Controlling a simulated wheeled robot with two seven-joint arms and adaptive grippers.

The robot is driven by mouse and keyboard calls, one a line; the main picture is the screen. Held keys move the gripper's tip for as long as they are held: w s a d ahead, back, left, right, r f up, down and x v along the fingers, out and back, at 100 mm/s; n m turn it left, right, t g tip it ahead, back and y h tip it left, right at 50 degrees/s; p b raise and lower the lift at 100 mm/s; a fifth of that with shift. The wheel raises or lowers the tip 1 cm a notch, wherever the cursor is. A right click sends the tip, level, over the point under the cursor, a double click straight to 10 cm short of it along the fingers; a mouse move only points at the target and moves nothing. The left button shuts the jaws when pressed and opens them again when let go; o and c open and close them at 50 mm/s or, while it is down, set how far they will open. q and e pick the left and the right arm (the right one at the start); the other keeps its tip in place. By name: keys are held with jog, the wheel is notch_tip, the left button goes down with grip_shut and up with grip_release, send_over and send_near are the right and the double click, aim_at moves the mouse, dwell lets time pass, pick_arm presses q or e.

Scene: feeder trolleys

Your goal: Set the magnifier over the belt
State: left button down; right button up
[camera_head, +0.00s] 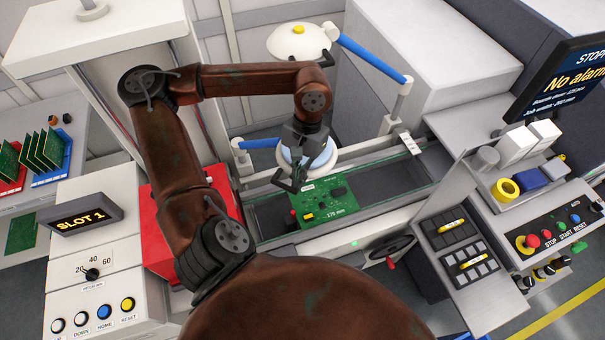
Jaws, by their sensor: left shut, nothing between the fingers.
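The conveyor belt (385,182) runs across the middle between pale rails. A round white head with a pale blue centre (322,156), apparently the magnifier, hangs at the belt's far side on a short blue arm (260,144) from the left post. My gripper and wrist hide part of it. A white dome with a yellow knob (296,41) hangs farther back on a longer blue arm (372,58). My left gripper (287,187) is shut and empty, pointing down in front of the round head, above the board's far left edge in the picture.
A red box (160,225) is beside my left arm. A SLOT 1 panel (82,216) with buttons stands at left, near racks of green boards (42,150). A monitor (565,80), a shelf of small items and a button panel (550,245) are at right.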

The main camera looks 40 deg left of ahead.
pick_arm(q)
jog(key=v, duration=1.2)
jog(key=shift+s, duration=0.3)
jog(key=shift+a, duration=0.1)
